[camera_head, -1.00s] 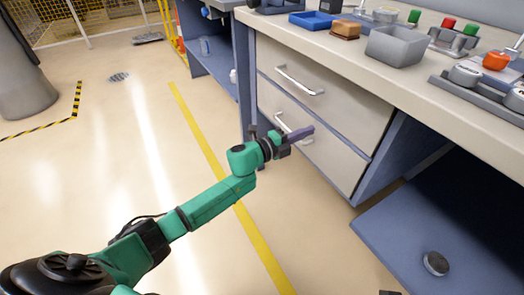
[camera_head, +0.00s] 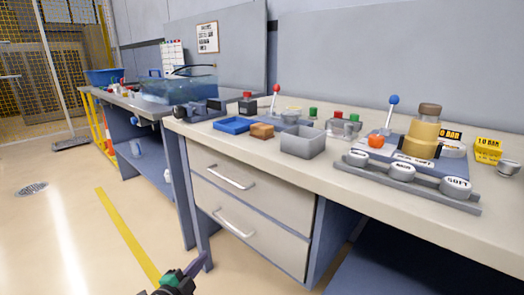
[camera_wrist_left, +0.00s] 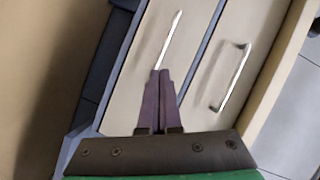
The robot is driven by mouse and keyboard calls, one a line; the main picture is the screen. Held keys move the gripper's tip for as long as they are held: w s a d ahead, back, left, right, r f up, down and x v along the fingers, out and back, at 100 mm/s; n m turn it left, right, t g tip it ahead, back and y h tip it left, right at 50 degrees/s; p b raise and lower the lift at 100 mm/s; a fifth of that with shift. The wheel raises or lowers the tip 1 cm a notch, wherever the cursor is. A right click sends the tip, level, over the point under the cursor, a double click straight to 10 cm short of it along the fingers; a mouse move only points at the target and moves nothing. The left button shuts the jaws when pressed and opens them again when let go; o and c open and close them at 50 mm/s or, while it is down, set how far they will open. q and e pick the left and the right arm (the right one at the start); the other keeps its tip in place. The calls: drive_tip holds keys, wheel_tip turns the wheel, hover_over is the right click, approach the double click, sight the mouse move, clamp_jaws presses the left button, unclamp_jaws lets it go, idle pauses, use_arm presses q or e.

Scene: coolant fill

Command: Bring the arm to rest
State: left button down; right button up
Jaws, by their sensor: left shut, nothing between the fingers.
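My left gripper (camera_head: 197,265) shows at the bottom edge of the head view, low in front of the workbench drawers. In the left wrist view its two purple fingers (camera_wrist_left: 160,75) are together with nothing between them. The fingertips overlap the lower drawer handle in that view; I cannot tell whether they touch it. Most of my left arm is below the head view. My right gripper is not in view.
The workbench (camera_head: 345,180) has two closed drawers with handles (camera_head: 231,178). Open floor (camera_head: 50,230) lies to the left.

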use_arm(q)
drive_tip(key=s+a+f+n+g+y+p, duration=0.1)
drive_tip(key=s+f+n+g+y+p, duration=0.1)
drive_tip(key=s+f+n+g+p, duration=0.75)
drive_tip(key=s+a+f+n+g+y+p, duration=0.2)
drive_tip(key=s+f+n+g+p, duration=0.25)
drive_tip(key=s+f, duration=1)
drive_tip(key=s+a+r+p, duration=0.2)
drive_tip(key=s+p, duration=0.5)
drive_tip(key=s, duration=0.2)
drive_tip(key=s+a+r+p, duration=0.2)
drive_tip(key=s+r+p, duration=0.1)
drive_tip(key=s+p, duration=0.4)
drive_tip(key=s, duration=0.2)
drive_tip(key=shift+s+a, duration=0.2)
drive_tip(key=shift+s, duration=0.1)
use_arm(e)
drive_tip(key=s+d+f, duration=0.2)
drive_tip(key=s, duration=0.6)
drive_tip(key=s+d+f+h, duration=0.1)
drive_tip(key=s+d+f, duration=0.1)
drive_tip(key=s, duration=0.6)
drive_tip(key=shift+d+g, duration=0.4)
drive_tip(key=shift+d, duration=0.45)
